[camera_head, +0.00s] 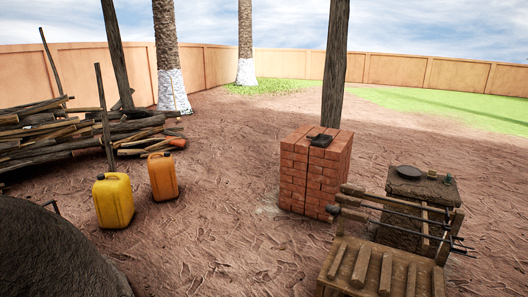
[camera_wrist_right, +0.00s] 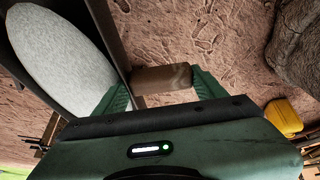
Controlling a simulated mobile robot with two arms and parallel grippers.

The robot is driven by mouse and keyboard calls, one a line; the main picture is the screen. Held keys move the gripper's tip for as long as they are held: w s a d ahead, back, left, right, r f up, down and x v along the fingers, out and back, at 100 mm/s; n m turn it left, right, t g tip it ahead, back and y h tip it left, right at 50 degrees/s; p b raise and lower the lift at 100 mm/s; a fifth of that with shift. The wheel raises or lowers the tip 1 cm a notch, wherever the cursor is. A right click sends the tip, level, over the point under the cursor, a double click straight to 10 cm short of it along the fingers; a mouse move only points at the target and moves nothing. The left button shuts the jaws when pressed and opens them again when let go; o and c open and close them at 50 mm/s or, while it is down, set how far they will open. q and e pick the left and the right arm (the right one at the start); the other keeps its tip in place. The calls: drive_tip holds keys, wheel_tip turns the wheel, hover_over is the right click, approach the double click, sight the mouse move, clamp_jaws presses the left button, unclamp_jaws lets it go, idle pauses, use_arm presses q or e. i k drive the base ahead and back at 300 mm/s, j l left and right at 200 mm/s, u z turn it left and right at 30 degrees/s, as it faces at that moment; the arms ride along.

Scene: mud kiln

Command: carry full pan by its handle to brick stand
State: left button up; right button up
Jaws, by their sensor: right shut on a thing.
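The full pan shows at the left of the right wrist view as a dark-rimmed pan (camera_wrist_right: 112,42) with a pale grey-white speckled fill (camera_wrist_right: 65,65), partly cut off by the frame. My right gripper (camera_wrist_right: 163,80) has green fingers on both sides of a short brown wooden handle (camera_wrist_right: 160,77) and is shut on it. The handle sits beside the pan's dark side. The brick stand (camera_head: 312,180), a square block of red bricks, stands right of centre in the head view with a small dark object (camera_head: 321,140) on top. Neither gripper shows in the head view.
A yellow jerrycan (camera_head: 113,201) and an orange one (camera_head: 163,177) stand left. A dark domed mound (camera_head: 50,255) fills the lower left. A wooden rack with rods (camera_head: 375,265) and a rough block (camera_head: 415,190) with a dark plate (camera_head: 408,172) stand right. Sandy ground between is clear.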

sight(308, 131)
drive_tip(key=i, duration=4.85)
drive_tip(key=i+z, duration=0.2)
drive_tip(key=i, duration=0.3)
drive_tip(key=i+j+z, duration=0.2)
drive_tip(key=i, duration=0.25)
drive_tip(key=i+j+z, duration=0.2)
drive_tip(key=i, duration=0.3)
